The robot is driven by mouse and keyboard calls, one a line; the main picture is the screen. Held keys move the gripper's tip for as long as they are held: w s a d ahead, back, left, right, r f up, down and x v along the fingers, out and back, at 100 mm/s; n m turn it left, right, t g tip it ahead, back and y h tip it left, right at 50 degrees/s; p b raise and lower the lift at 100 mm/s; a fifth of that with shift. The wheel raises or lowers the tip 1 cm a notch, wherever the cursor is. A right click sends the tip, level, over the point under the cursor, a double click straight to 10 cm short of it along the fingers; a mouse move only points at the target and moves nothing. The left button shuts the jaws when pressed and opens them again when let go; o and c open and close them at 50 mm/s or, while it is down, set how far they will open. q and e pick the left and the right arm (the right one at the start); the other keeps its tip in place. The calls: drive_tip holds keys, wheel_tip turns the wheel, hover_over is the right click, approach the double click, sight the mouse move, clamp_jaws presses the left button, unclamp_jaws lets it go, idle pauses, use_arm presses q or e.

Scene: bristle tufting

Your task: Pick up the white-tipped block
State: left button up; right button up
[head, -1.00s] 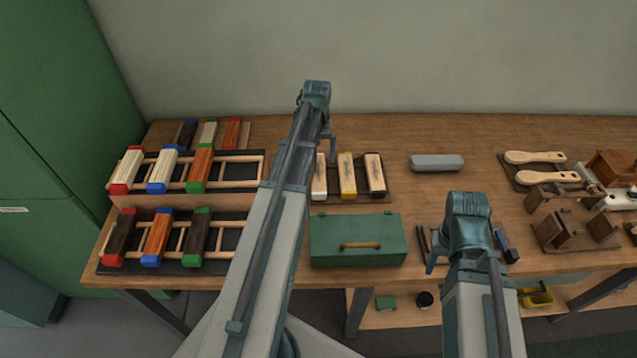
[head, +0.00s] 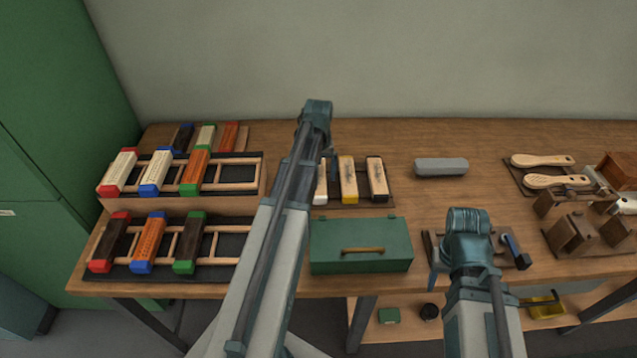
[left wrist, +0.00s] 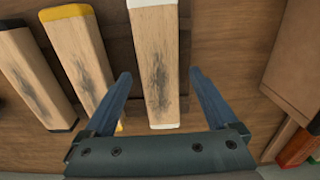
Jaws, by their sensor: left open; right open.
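The white-tipped block (head: 321,182) is pale wood with dark marks on its face and white ends. It is the leftmost of three blocks on a dark mat in the head view, partly hidden by my left arm. In the left wrist view the white-tipped block (left wrist: 157,60) lies between the two fingers of my left gripper (left wrist: 160,75), with a gap visible on each side. That gripper is open and also shows in the head view (head: 325,165). My right gripper (head: 467,262) is open over the front right of the bench, its fingers partly hidden.
A yellow-tipped block (head: 348,180) and a black-tipped block (head: 377,180) lie beside it. A green toolbox (head: 360,262) stands in front. A grey block (head: 441,166) lies to the right. Racks with coloured-end blocks (head: 150,242) stand left. Paddle-shaped wooden pieces (head: 543,160) lie right.

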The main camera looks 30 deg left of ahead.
use_arm(q)
drive_tip(key=shift+c, duration=0.3)
clamp_jaws()
drive_tip(key=shift+r, duration=0.1)
